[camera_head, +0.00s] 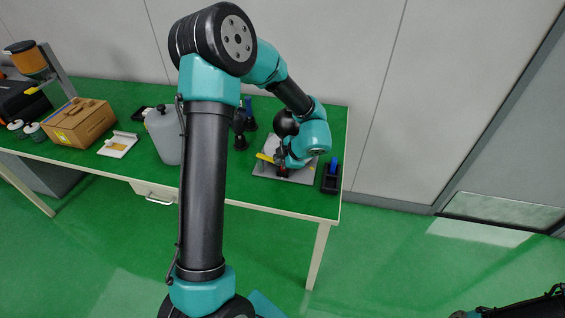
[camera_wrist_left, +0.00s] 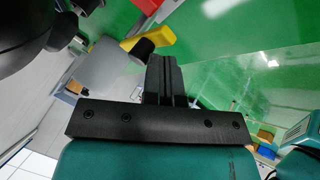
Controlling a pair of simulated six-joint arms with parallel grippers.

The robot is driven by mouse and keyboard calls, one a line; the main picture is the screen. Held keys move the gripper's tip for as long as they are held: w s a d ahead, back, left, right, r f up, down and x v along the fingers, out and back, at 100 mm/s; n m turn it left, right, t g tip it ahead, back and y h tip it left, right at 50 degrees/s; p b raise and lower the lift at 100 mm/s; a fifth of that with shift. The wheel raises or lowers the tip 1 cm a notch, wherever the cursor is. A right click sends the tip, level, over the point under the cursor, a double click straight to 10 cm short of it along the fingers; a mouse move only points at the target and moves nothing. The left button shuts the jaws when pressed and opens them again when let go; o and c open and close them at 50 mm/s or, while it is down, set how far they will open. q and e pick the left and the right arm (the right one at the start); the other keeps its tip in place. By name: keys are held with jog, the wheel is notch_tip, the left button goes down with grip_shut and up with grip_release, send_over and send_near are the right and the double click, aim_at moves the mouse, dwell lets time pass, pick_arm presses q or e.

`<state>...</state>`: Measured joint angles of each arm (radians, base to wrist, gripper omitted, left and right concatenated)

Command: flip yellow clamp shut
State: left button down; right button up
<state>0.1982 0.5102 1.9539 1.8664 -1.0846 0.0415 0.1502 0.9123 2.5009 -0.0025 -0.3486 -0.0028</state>
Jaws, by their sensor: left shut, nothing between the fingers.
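The yellow clamp (camera_head: 265,157) is on a grey plate (camera_head: 263,170) near the right end of the green-topped table. Its yellow lever sticks out to the left. My left gripper (camera_head: 282,158) is beside the lever, low over the plate, and partly hidden by my own arm. In the left wrist view the gripper's dark fingers (camera_wrist_left: 163,65) are shut together and empty. There the yellow lever (camera_wrist_left: 155,38) is just beyond the fingertips; I cannot tell whether they touch. The clamp's base is largely hidden. My right gripper is not in view.
A black holder with a blue item (camera_head: 331,178) stands right of the plate, near the table's right edge. Dark upright objects (camera_head: 240,135) and a grey canister (camera_head: 164,135) stand to the left.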

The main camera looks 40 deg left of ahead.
pick_arm(q)
jog(key=shift+w+a+n+g+h, duration=0.15)
jog(key=shift+w+n+g+h, duration=0.15)
jog(key=shift+w+n+g, duration=0.8)
jog(key=shift+n, duration=0.4)
jog(key=shift+s, duration=0.15)
jog(key=shift+s, duration=0.6)
